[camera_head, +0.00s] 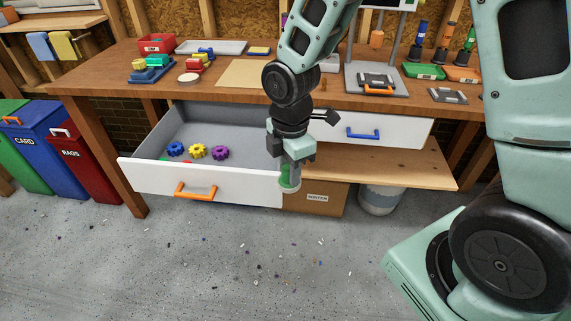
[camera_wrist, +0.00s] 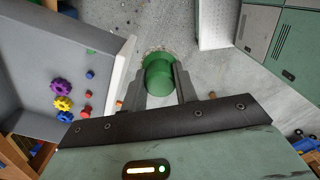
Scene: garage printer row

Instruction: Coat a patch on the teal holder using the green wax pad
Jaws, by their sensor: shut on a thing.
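My gripper (camera_head: 290,163) hangs in front of the bench, just right of the open drawer's front. In the wrist view my gripper (camera_wrist: 160,84) is shut on the green wax pad (camera_wrist: 158,74), a round green piece with a knob between the fingers. The pad (camera_head: 289,182) shows below the fingers in the head view, held in the air above the floor. A teal piece (camera_head: 157,60), seemingly the teal holder, is at the back left of the bench among blue pieces, far from my gripper; its exact shape is too small to tell.
The open drawer (camera_head: 200,184) juts out with blue, yellow and purple gears inside. A red bin (camera_head: 157,43), a grey tray (camera_head: 211,47), a tan mat (camera_head: 247,73) and a printer (camera_head: 376,78) stand on the bench (camera_head: 110,80). A cardboard box (camera_head: 315,198) and bucket (camera_head: 379,200) are below.

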